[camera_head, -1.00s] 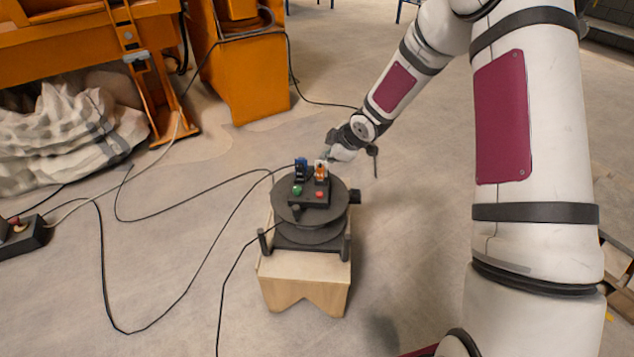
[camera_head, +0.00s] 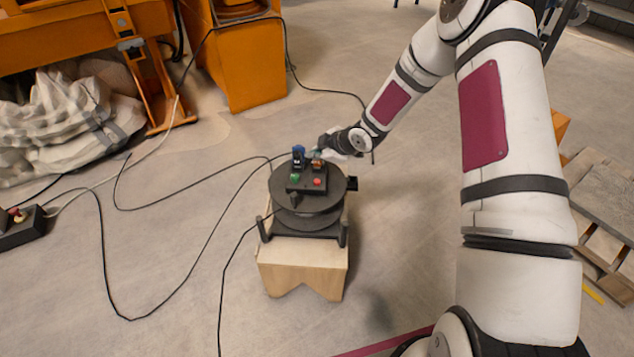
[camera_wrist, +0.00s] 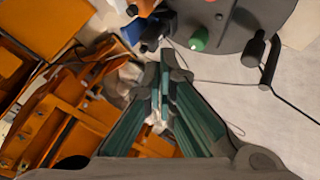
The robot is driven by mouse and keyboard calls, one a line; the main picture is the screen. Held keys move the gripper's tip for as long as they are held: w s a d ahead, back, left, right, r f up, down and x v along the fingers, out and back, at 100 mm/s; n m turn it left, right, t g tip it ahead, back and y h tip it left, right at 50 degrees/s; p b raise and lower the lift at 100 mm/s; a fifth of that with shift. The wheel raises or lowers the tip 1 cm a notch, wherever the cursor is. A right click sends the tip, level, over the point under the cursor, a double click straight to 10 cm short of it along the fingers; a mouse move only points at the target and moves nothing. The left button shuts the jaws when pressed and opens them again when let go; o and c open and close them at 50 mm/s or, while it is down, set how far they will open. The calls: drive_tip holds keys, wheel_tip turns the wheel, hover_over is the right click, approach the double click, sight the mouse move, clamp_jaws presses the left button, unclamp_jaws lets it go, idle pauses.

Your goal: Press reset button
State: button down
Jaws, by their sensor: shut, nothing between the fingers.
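The black control box (camera_head: 306,188) sits on a round dark turntable (camera_head: 330,202) on a wooden stand. A green button (camera_head: 295,177) and a red button (camera_head: 317,182) are on its top, with a blue part (camera_head: 298,157) and an orange part (camera_head: 317,164) behind them. I cannot tell which one is the reset button. My gripper (camera_head: 320,153) is at the back of the box, near the blue and orange parts. In the wrist view my gripper (camera_wrist: 165,62) is shut and empty, with the green button (camera_wrist: 199,40) and blue part (camera_wrist: 132,33) just beyond its tips. Contact cannot be told.
Black cables lie across the floor left of the wooden stand (camera_head: 285,265). A second box with a red knob (camera_head: 18,216) is at the left edge. Orange machinery (camera_head: 245,65) and a crumpled cloth sack (camera_head: 75,120) stand behind. A wooden pallet (camera_head: 605,200) lies at the right.

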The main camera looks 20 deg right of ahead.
sight(316, 183)
drive_tip(key=shift+f+b, duration=2.8)
drive_tip(key=shift+f, duration=1.15)
drive_tip(key=shift+f, duration=0.1)
drive_tip(key=shift+f+b, duration=0.3)
drive_tip(key=shift+b, duration=0.1)
drive_tip(key=shift+f+b, duration=0.4)
drive_tip(key=shift+f, duration=0.15)
drive_tip(key=shift+r, duration=0.1)
drive_tip(key=shift+r+p, duration=0.65)
drive_tip(key=shift+r, duration=0.25)
drive_tip(key=shift+r+p, duration=1.9)
drive_tip(key=shift+r, duration=0.6)
